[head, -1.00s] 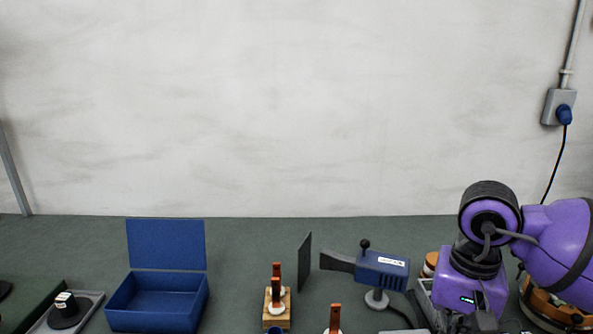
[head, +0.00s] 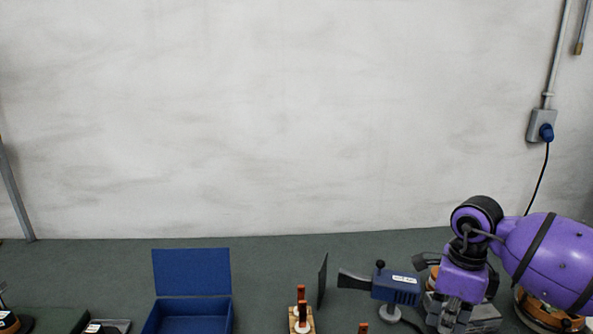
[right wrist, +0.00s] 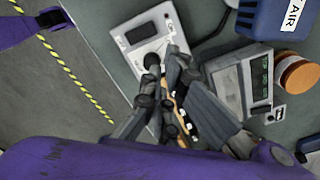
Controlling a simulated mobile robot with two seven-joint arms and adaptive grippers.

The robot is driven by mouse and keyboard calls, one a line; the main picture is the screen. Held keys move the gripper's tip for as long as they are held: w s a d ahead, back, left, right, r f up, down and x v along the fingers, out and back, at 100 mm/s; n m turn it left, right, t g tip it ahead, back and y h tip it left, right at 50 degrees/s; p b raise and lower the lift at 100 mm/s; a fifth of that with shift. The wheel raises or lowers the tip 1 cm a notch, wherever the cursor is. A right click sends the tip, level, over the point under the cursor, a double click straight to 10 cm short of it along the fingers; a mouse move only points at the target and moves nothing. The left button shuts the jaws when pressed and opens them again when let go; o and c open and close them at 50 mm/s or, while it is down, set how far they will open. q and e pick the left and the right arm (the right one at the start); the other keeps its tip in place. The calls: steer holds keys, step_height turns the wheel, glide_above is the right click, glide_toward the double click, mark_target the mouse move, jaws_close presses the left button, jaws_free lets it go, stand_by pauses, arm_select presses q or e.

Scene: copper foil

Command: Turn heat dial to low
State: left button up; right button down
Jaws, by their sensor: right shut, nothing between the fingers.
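The heat dial appears to be the black round knob (right wrist: 152,60) on a pale control box (right wrist: 138,38) with a dark display, in the right wrist view. Its setting cannot be read. My right gripper (right wrist: 172,68) is shut and empty, its fingers over the box close beside the knob; whether they touch it I cannot tell. In the head view my right gripper (head: 460,316) points down at the right of the bench, and the dial cannot be made out there. The blue hot-air tool (head: 397,288) stands just left of it. My left gripper is not in view.
An open blue box (head: 190,272), copper-coloured upright pieces (head: 301,295) and a dark upright panel (head: 322,280) stand further left. The rear bench is clear.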

steer(key=f+m+b, duration=0.1)
steer(key=f, duration=0.1)
steer(key=f+m, duration=0.2)
steer(key=f, duration=0.1)
steer(key=f+m+b, duration=0.1)
steer(key=f, duration=0.1)
steer(key=shift+w+d+f+m+b, duration=0.25)
steer(key=shift+w+m+b, duration=0.05)
steer(key=shift+w+m, duration=0.1)
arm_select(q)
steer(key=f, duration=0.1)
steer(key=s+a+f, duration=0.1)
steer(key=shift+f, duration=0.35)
arm_select(e)
steer(key=shift+s, duration=0.2)
